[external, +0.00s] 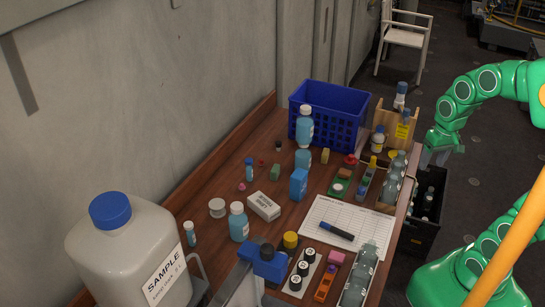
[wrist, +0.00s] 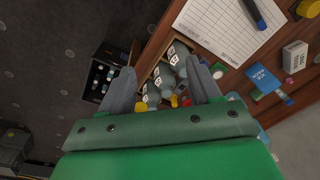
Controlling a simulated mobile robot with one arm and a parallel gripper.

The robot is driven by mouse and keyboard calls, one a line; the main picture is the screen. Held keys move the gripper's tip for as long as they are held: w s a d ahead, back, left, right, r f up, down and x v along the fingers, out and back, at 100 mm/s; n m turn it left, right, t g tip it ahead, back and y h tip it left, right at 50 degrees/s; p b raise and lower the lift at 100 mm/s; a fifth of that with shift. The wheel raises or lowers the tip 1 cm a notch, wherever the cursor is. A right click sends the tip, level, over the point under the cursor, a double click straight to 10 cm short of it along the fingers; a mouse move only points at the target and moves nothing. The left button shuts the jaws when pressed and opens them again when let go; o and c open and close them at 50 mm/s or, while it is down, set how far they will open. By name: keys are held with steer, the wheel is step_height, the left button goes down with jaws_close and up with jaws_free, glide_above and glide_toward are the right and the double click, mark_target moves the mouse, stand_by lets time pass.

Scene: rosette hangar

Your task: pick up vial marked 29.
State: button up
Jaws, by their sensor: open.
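Several clear grey-blue vials stand in a wooden rack (external: 386,208) at the table's right edge; these rack vials (external: 393,180) also show with white labels in the wrist view (wrist: 180,52). More vials (external: 427,203) are inside a black crate (external: 432,178) beside the table; the crate (wrist: 96,78) is left of centre in the wrist view. I cannot read the number 29 on any vial. My gripper (external: 437,157) is open and empty, above the crate side of the table edge. In the wrist view its two grey fingers (wrist: 162,84) are spread, with rack vials seen between and beyond them.
The wooden table (external: 190,208) is crowded with bottles, boxes and small blocks. A blue basket (external: 345,118) stands at the back, a paper sheet (external: 318,240) lies near the rack, and a large sample jug (external: 130,250) stands front left. Dark floor lies right of the table.

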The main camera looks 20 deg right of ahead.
mark_target(247, 166)
steer(key=w+a+r+n+t+y, duration=0.1)
steer(key=w+a+t, duration=0.2)
steer(key=w+a, duration=1.05)
steer(key=w+a+r+t+y, duration=0.1)
steer(key=w+a+r+t, duration=0.15)
steer(key=w+a, duration=1.1)
steer(key=w+a+f+n+t, duration=0.2)
steer(key=w+a+f+n, duration=0.1)
steer(key=w+a+f, duration=0.4)
steer(key=shift+w+a+f+n+g+y, duration=0.1)
steer(key=shift+w+a+f+n+y, duration=0.5)
steer(key=shift+a+f, duration=1.6)
steer(key=shift+w+a+f+n+g, duration=0.15)
steer(key=shift+w+a+f, duration=1.1)
steer(key=shift+f, duration=1.55)
steer(key=shift+w+a+f+n+y, duration=0.3)
steer(key=shift+w+a+f+n, duration=0.2)
steer(key=shift+a+f, duration=1.8)
steer(key=shift+x, duration=2)
steer(key=shift+w+a+f, duration=0.3)
steer(key=shift+a+f, duration=0.05)
steer(key=shift+f, duration=0.3)
steer(key=shift+c, duration=0.4)
steer(key=c, duration=1)
